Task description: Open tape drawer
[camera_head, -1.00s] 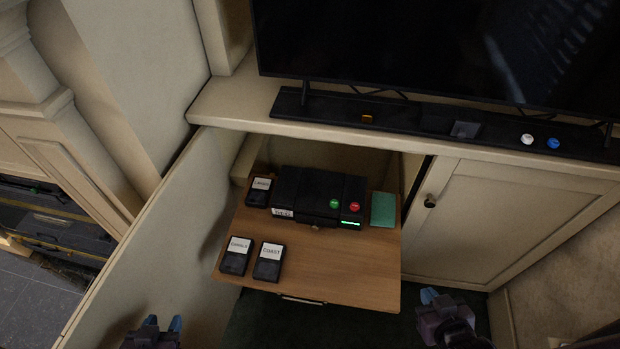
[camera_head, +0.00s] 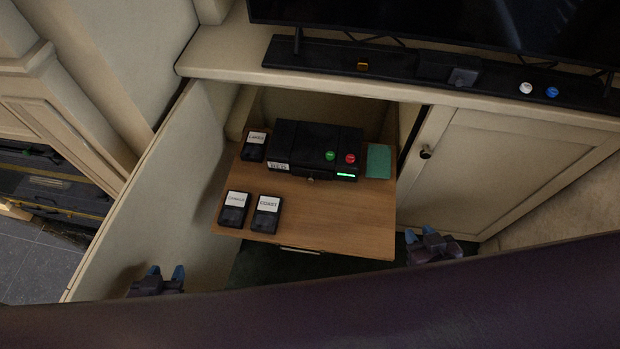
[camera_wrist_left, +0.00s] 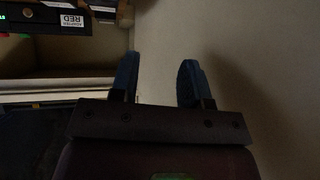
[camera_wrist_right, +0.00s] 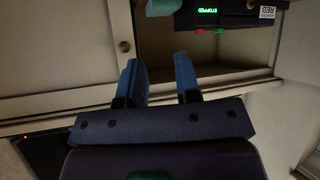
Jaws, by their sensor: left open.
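A wooden pull-out board (camera_head: 340,218) juts from the open cabinet below the screen, with a thin handle (camera_head: 300,250) under its front edge. I cannot tell whether this handle belongs to a tape drawer. On the board are a black tape machine (camera_head: 310,150) and black labelled tapes, COAST (camera_head: 265,215), another beside it (camera_head: 233,210) and one at the back left (camera_head: 254,146). My left gripper (camera_head: 166,272) is open and empty, left of and below the board. My right gripper (camera_head: 419,234) is open and empty, just right of the board's front corner.
A green block (camera_head: 378,161) lies right of the machine. An open cabinet door (camera_head: 165,200) stands at left, near my left gripper. A closed door with a round knob (camera_head: 426,153) is at right. A shelf (camera_head: 230,50) above carries the screen. Dark drawers (camera_head: 50,190) show far left.

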